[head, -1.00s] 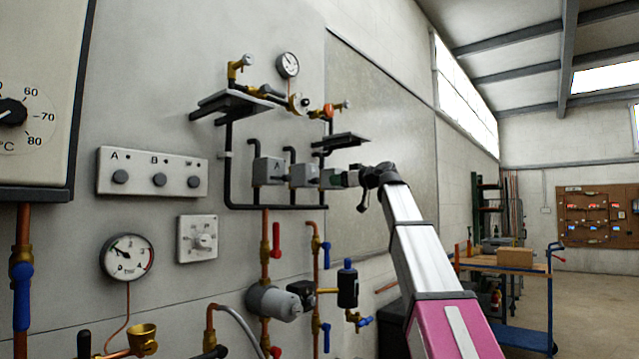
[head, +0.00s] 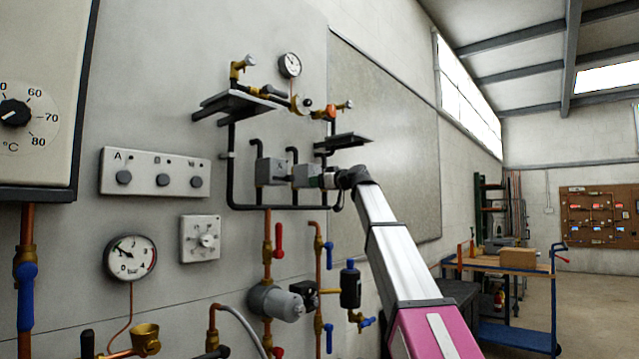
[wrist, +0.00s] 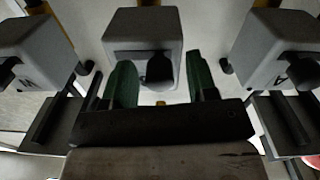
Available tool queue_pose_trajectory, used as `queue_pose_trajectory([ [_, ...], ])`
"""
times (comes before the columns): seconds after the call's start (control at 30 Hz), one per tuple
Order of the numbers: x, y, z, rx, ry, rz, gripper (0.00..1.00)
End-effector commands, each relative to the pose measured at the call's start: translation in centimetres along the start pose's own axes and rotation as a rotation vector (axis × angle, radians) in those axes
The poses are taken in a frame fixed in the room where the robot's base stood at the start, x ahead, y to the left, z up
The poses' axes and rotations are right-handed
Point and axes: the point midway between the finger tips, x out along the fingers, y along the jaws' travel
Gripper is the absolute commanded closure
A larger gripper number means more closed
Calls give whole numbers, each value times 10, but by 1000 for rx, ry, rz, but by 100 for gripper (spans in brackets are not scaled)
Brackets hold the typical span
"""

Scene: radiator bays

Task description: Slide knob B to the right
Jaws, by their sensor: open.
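Three grey boxes, each with a dark knob, show in the wrist view. The right one (wrist: 278,48) bears an inverted letter A. The middle one (wrist: 142,32) has a black knob (wrist: 160,69); I cannot read its letter, but it sits beside A and is likely B. My gripper (wrist: 161,80) is open, its green fingers on either side of that knob with gaps visible. In the head view my gripper (head: 320,181) is at the right side of the middle box (head: 301,174), left of which is box A (head: 270,172). The third box is hidden there.
Black pipes (head: 231,180) frame the boxes, with a dark shelf (head: 343,142) just above my gripper and another (head: 235,104) at upper left. A red valve lever (head: 279,240) is below. A panel of round buttons (head: 155,174) is on the wall to the left.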

Motion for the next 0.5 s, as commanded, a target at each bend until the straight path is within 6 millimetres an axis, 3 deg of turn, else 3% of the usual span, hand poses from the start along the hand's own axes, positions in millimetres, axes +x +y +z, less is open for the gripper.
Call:
queue_pose_trajectory([
  [0.17,0,0,0,0,0,0,47],
  [0.33,0,0,0,0,0,0,99],
  [0.5,0,3,0,0,0,1,100],
])
